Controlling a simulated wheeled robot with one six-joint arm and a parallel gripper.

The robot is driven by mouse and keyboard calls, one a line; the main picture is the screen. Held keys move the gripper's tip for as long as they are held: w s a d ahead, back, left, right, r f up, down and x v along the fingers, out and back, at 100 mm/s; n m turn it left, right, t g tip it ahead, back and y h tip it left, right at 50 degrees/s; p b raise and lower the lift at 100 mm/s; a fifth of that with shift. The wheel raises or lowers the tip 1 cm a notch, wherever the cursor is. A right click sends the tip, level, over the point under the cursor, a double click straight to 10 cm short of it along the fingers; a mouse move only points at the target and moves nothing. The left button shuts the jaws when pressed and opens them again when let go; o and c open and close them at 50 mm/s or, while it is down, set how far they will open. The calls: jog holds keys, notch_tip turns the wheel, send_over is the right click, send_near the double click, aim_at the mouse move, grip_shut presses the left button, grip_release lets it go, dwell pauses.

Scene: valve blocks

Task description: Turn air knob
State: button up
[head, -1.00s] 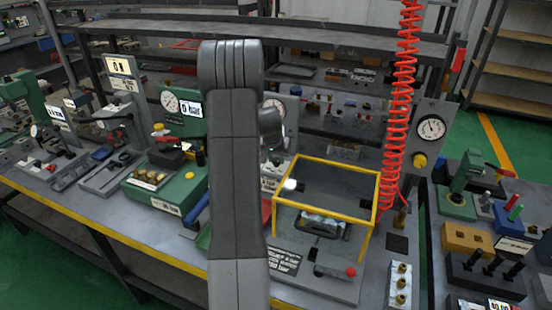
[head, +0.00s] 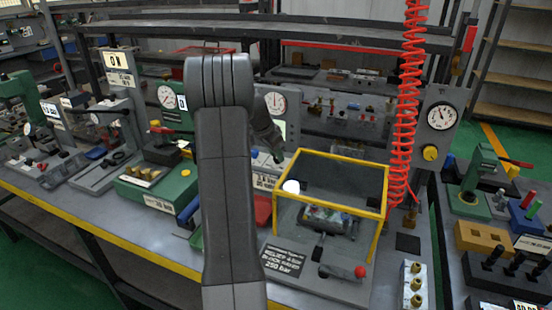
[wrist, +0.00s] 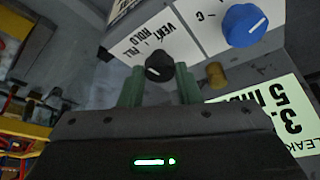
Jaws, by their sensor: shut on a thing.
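In the wrist view a small round black knob (wrist: 158,66) with a white pointer line sits on a white label plate (wrist: 160,40) reading VENT, HOLD and what looks like FILL. My gripper (wrist: 158,76) has its two green fingers on either side of this knob, shut on it. The knob is partly hidden by the fingers. In the head view my gripper (head: 277,155) shows small behind my arm, by the panel with a white dial gauge (head: 275,102). The knob cannot be made out there.
A larger blue knob (wrist: 245,25) and a brass fitting (wrist: 216,75) sit close to the right of my fingers. A yellow-framed box (head: 340,158) stands in front of the panel. A red coiled hose (head: 403,110) hangs at right, beside a gauge with a yellow knob (head: 430,153).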

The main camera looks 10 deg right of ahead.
jog(key=shift+m, duration=0.7)
jog(key=o, duration=1)
jog(key=shift+g, duration=0.3)
jog(key=v, duration=1.4)
jog(key=shift+a+f, duration=0.1)
jog(key=x, duration=1.4)
